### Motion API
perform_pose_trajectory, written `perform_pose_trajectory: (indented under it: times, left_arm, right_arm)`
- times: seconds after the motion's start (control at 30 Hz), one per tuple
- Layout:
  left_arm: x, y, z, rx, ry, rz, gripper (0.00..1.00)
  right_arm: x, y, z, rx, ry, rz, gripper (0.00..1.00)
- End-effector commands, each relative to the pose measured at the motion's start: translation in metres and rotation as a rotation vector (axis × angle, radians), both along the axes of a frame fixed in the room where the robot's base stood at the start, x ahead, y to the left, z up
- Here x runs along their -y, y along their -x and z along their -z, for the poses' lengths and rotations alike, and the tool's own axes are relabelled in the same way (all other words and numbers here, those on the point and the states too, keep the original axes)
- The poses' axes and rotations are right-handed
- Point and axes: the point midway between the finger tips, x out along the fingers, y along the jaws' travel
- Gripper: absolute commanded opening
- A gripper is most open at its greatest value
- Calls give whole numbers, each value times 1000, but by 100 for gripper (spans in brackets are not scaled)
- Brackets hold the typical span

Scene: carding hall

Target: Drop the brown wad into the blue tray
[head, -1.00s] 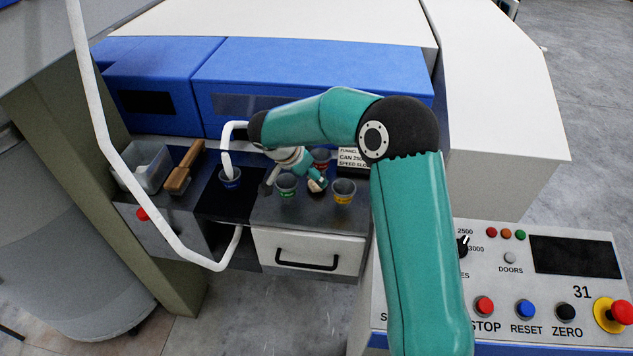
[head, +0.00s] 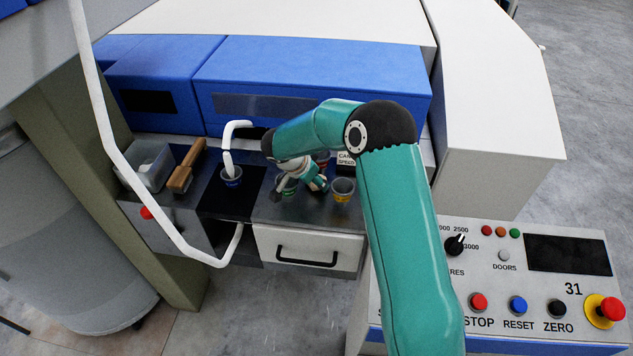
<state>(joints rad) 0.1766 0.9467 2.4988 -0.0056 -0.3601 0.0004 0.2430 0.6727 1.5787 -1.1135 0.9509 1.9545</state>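My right gripper (head: 301,187) hangs over the worktop beside the green-banded cup (head: 288,187), partly covering it. Its fingers look spread apart, and I see nothing held between them. I cannot make out a brown wad; it may be hidden by the gripper or inside a cup. No blue tray stands out. A grey cup with a blue band (head: 231,180) stands on the dark panel at the left, under a white curved tube. My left gripper is not in view.
A yellow-banded cup (head: 342,190) stands right of the gripper, and a red-banded cup (head: 322,157) behind it. A clear bin (head: 151,170) and a wooden brush (head: 186,168) lie at the left. A white bent rail (head: 105,140) crosses in front. A control panel (head: 500,270) is at the right.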

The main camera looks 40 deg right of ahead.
Motion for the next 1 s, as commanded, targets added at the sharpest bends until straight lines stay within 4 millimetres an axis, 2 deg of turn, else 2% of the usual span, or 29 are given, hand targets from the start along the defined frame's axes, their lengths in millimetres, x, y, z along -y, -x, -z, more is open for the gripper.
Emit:
perform_pose_trajectory:
  times: [0.03,0.1,0.23,0.27,0.63,0.87,1.0]
  left_arm:
    - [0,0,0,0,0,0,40]
    - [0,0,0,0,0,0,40]
    - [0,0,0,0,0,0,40]
    - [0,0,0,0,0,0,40]
    - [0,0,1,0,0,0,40]
    - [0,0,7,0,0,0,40]
    - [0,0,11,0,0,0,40]
  right_arm:
    - [0,0,0,0,0,0,37]
    - [0,0,0,0,0,0,28]
    - [0,0,0,0,0,0,28]
    - [0,0,0,0,0,0,25]
    - [0,-1,-6,1,1,0,25]
    - [0,-1,-28,4,1,0,25]
    - [0,-1,-52,6,1,1,25]
